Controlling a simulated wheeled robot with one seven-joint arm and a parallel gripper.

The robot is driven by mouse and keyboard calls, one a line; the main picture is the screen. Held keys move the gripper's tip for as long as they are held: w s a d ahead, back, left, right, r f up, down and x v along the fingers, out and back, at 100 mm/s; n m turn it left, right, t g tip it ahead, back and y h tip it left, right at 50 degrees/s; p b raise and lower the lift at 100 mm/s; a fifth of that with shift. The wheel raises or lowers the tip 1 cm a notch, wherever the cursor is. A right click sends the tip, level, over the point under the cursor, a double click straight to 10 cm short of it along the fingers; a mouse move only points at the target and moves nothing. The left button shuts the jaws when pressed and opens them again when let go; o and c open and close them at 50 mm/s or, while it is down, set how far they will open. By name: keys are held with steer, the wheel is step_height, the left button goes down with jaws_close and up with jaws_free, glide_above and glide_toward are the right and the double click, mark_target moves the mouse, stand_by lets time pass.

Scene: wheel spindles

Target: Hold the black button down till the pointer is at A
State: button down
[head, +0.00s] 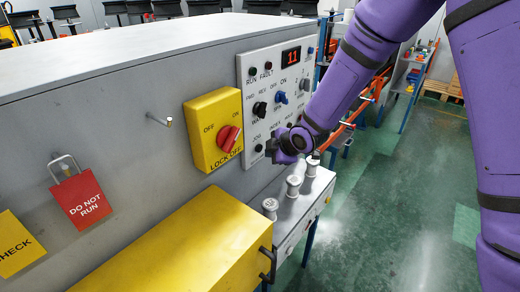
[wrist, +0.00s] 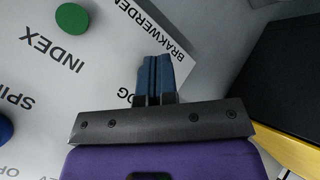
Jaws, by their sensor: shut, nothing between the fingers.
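The grey-white control panel (head: 262,88) stands on the side of the grey machine. A small black button (head: 258,148) sits low on it, under a label that seems to read JOG. My gripper (head: 270,146) is shut and empty, right in front of the panel's lower edge beside this button; whether it touches is not clear. In the wrist view the shut blue fingertips (wrist: 152,72) point at the panel beside the partly covered label, and the black button is not visible there. I cannot make out a pointer or a letter A.
A red display (head: 291,56) reads 11. A black selector (head: 258,110) and a blue knob (head: 281,97) sit above my gripper. A green button (wrist: 71,18) lies near the INDEX label. A yellow lock-off switch (head: 213,130) is to the left; white spindles (head: 293,186) stand below.

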steer(key=shift+s+d, duration=0.8)
steer(key=shift+d, duration=0.2)
steer(key=shift+s+d, duration=0.75)
steer(key=shift+d, duration=0.2)
steer(key=s+d+r+m+h, duration=0.2)
steer(key=s+d+r+m, duration=0.25)
steer(key=d+r, duration=0.4)
steer(key=s+d+r+m+h, duration=0.3)
steer(key=d+r+m, duration=0.3)
steer(key=r, duration=0.4)
steer(key=s+d+r+m, duration=0.3)
steer(key=s, duration=0.4)
steer(key=s+d+r+m+g, duration=0.1)
steer(key=s+d+r+m, duration=0.2)
steer(key=s, duration=0.5)
steer(key=s+d+r+m, duration=0.2)
steer(key=s+d+m, duration=0.1)
steer(key=s, duration=0.5)
steer(key=shift+r+m+g+h, duration=0.3)
steer(key=shift+r+m+h, duration=0.1)
steer(key=shift+m, duration=0.05)
steer(key=c, duration=1.8)
jaws_free()
steer(key=shift+c, duration=0.2)
